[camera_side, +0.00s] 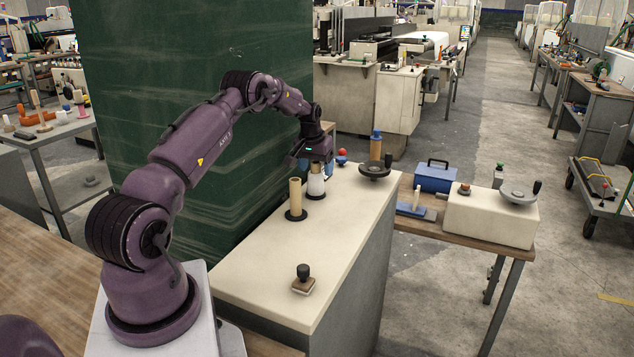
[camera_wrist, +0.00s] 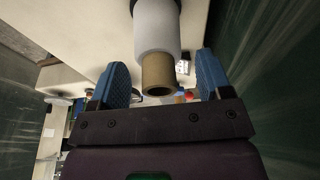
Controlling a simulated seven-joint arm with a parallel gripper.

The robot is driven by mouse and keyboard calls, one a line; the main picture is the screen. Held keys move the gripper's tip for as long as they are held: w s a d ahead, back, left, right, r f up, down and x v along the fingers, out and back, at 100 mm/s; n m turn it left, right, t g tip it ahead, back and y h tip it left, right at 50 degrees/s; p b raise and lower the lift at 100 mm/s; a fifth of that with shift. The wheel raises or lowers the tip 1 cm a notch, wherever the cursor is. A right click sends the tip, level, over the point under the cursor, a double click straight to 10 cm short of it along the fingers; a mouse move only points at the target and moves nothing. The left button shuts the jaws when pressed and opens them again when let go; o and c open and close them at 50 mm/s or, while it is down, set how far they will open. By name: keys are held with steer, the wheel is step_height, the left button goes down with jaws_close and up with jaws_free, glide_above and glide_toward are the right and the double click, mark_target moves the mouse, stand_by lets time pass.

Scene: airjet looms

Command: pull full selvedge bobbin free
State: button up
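The full bobbin, white yarn on a tan tube, stands upright on a dark round base on the cream machine top (camera_side: 262,265). In the side view the bobbin (camera_side: 316,186) is just below my gripper (camera_side: 321,165), which partly hides its upper end. In the wrist view my gripper (camera_wrist: 160,70) is open. Its two blue fingers stand on either side of the bobbin's bare tube end (camera_wrist: 157,77), with a visible gap on each side. The white winding (camera_wrist: 157,27) extends beyond the fingers.
A bare tan tube (camera_side: 295,197) stands close by in front. A handwheel (camera_side: 375,169), a blue-and-orange spool (camera_side: 376,144) and a red knob (camera_side: 342,153) are behind. A small black knob (camera_side: 303,272) is nearer. A green wall (camera_side: 190,90) rises close on the left.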

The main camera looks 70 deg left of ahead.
steer(key=c, duration=0.9)
steer(key=shift+o, duration=0.2)
steer(key=shift+r, duration=0.35)
step_height(320, 180, up, 11)
steer(key=shift+r, duration=0.15)
stand_by(0.8)
